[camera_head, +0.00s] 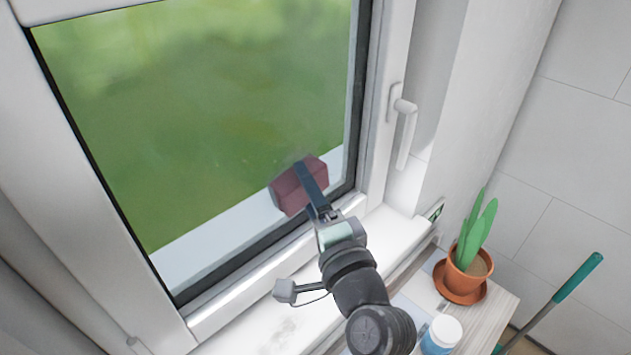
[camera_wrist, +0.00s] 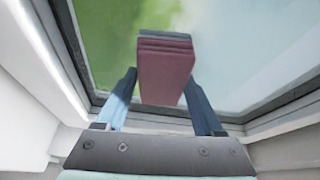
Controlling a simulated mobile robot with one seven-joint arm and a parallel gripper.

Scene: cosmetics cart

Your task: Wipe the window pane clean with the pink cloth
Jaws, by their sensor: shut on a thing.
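The pink cloth (camera_head: 284,194) is a dull dark-pink folded block at the lower right of the window pane (camera_head: 190,110). My gripper (camera_head: 308,182) is shut on it. In the wrist view the cloth (camera_wrist: 165,75) sits between the two fingers, its grey-edged far side towards the pane (camera_wrist: 105,35). The cloth is at or very near the glass; I cannot tell if it touches. The pane looks green and blurry, with a pale area at right in the wrist view. A faint dark smudge shows just above the cloth in the head view.
The white window frame (camera_head: 372,120) with its handle (camera_head: 404,125) is right of the cloth. A potted plant (camera_head: 467,270) and a white-capped jar (camera_head: 442,335) stand on the wooden top (camera_head: 505,305) at lower right. A green-handled stick (camera_head: 575,280) leans beyond.

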